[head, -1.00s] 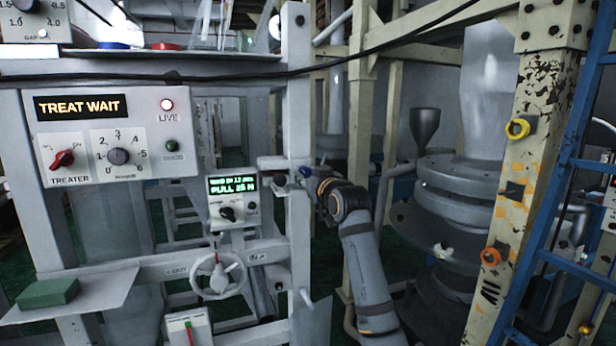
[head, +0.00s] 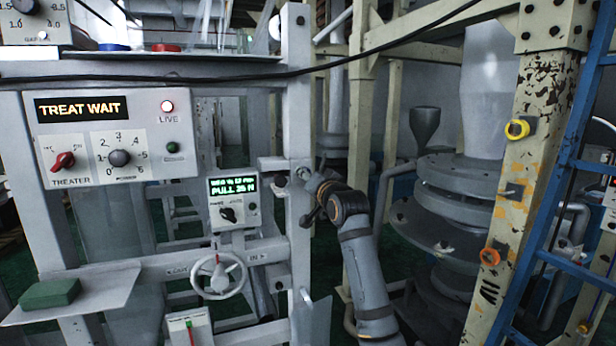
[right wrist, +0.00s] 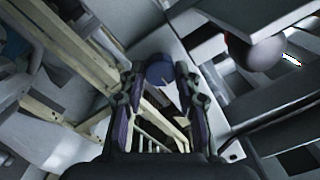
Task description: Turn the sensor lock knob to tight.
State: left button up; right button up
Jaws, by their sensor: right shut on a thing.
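A round blue knob (right wrist: 160,70) sits between the fingertips of my right gripper (right wrist: 154,76) in the right wrist view. The fingers are closed on its two sides. In the head view my right gripper (head: 309,184) reaches from the right to the side of the grey frame post (head: 299,120), where it hides most of the knob. I see no marking that tells how tight the knob is. A small display box (head: 232,200) left of the post shows a green PULL reading in newtons. My left gripper is not in view.
A white control panel (head: 112,180) reading TREAT WAIT hangs at left. A grey handwheel (head: 218,275) is below the display box. A green block (head: 49,292) lies on a shelf. A yellow post (head: 545,160) and blue ladder (head: 572,190) stand at right.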

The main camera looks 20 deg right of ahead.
jog(key=m+p, duration=0.1)
jog(key=m, duration=0.8)
dwell(0.7)
jog(key=o, duration=1.2)
jog(key=shift+c, duration=0.2)
jog(key=s, duration=1.2)
jog(key=shift+d+f, duration=0.2)
